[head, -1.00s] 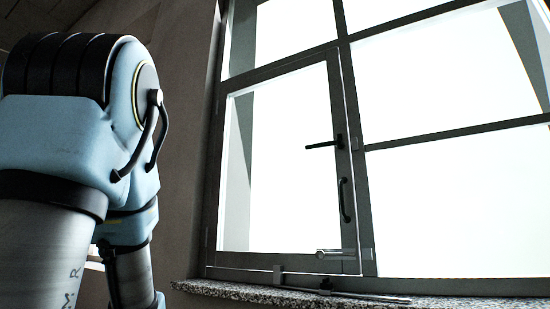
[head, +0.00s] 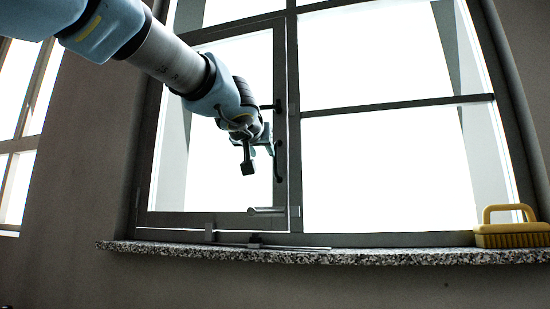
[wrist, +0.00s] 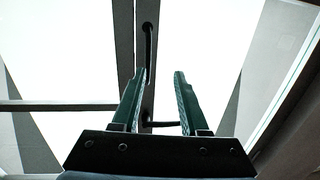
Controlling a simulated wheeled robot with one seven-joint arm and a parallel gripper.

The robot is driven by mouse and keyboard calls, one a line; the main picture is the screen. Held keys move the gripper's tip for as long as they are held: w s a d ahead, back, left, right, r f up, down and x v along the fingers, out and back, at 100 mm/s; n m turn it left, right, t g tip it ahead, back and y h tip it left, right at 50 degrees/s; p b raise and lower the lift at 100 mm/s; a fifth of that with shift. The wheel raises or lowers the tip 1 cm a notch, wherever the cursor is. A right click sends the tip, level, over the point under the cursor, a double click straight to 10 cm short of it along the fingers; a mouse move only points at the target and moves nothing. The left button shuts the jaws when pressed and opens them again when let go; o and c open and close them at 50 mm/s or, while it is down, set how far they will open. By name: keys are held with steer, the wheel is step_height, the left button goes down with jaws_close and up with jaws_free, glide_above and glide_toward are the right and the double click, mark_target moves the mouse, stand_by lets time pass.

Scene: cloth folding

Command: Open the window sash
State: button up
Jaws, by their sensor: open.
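The window sash (head: 185,218) is a dark-framed pane in the lower left of the window and looks closed in its frame. On its right stile are a dark lever handle (head: 270,106) pointing left and a dark upright pull handle (head: 279,165). My gripper (head: 258,152) is open and empty, in front of the sash beside that stile; its depth gap to the handles is unclear. In the wrist view, the spread fingers (wrist: 160,72) show the lever handle (wrist: 160,124) between them and the pull handle (wrist: 148,42) beyond the left fingertip.
A grey cylindrical fitting (head: 267,211) sits at the sash's lower right corner. A thin metal rod (head: 295,248) lies along the speckled stone sill (head: 400,257). A yellow brush (head: 511,236) stands at the sill's right end. Another window (head: 18,130) is at far left.

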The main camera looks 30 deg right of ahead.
mark_target(276, 149)
steer(key=shift+h, duration=0.4)
steer(key=w+d+r, duration=0.1)
steer(key=w+d, duration=0.1)
steer(key=w+d+p, duration=0.1)
steer(key=w+d, duration=0.1)
steer(key=d, duration=0.1)
steer(key=w+d+r+p, duration=0.1)
steer(key=w+d, duration=0.1)
steer(key=shift+w+d+r, duration=0.25)
steer(key=shift+w+r, duration=0.1)
steer(key=shift+c, duration=0.2)
jaws_close()
stand_by(0.8)
